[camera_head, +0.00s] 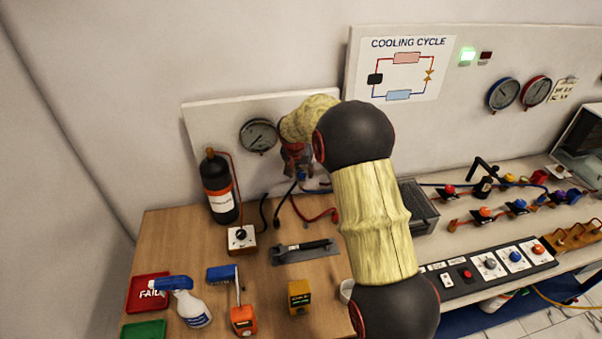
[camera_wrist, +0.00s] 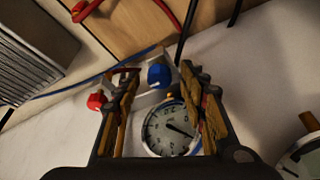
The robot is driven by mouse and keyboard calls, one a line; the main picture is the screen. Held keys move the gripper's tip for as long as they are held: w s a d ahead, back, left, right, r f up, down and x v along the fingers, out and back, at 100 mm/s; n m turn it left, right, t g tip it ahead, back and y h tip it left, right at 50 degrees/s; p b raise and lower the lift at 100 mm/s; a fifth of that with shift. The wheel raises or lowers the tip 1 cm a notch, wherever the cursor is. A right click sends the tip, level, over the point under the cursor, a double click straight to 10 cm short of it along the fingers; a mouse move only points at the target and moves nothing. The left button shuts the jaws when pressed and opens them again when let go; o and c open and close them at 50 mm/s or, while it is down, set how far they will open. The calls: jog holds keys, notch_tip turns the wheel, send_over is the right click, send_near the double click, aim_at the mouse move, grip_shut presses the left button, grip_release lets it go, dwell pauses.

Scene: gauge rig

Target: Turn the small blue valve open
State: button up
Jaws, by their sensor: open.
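A small blue valve knob (camera_wrist: 158,76) shows in the wrist view between and just beyond the fingertips of my gripper (camera_wrist: 157,70). My gripper is open, one finger on either side of the knob, nearer the right finger. I cannot tell whether either finger touches it. In the head view my gripper (camera_head: 298,165) is in front of the wall panel beside the round gauge, and a bit of blue (camera_head: 302,177) shows at its tip. My arm hides most of that area.
A red knob (camera_wrist: 96,100) sits left of the left finger, and a dial gauge (camera_wrist: 172,128) shows between the fingers. A black cylinder (camera_head: 219,188) stands left of my gripper. Red and blue hoses run nearby.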

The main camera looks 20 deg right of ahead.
jog(key=shift+f, duration=0.1)
jog(key=shift+c, duration=1)
grip_shut()
